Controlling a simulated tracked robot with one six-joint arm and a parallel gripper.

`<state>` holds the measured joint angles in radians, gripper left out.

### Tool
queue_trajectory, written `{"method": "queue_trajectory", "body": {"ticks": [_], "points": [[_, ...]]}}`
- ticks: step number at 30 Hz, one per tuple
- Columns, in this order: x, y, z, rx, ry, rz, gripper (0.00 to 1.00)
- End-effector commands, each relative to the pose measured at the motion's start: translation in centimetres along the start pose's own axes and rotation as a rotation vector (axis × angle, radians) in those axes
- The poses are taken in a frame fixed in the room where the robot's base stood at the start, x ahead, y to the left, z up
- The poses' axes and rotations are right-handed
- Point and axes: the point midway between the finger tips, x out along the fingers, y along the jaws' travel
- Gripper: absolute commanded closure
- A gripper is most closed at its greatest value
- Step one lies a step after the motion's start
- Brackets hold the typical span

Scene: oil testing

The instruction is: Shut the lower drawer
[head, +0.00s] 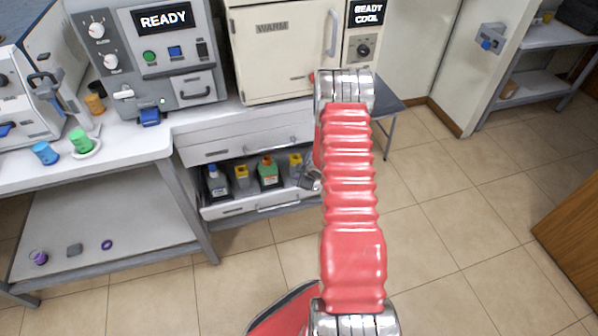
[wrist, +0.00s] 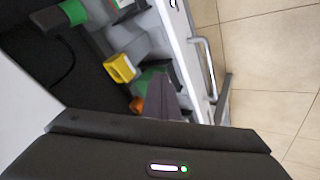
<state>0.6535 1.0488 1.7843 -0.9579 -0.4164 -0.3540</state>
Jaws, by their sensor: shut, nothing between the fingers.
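The lower drawer (head: 270,201) is pulled out below the white counter in the head view, with bottles inside. Its front panel (wrist: 180,38) and bar handle (wrist: 206,68) also show in the wrist view. My gripper (head: 309,180) is at the drawer's right end, partly hidden by my red arm. In the wrist view its dark fingers (wrist: 165,98) are together and empty, over the drawer's inside near the front panel. I cannot tell whether they touch it. The upper drawer (head: 235,146) is closed above.
In the drawer stand a white bottle (head: 217,182), a green bottle (head: 268,173) and yellow-topped containers (head: 242,177). A table leg (head: 190,208) stands left of the drawer. The tiled floor in front is clear.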

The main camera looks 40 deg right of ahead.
Motion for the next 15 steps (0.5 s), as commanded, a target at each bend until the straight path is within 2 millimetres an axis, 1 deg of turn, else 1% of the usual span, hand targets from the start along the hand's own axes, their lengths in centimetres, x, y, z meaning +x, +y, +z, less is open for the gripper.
{"method": "queue_trajectory", "body": {"ticks": [1,15], "points": [[-0.9,0.4,0.0,0.001,0.000,0.006,1.00],[-7.0,0.3,0.0,0.000,0.000,0.005,1.00]]}}
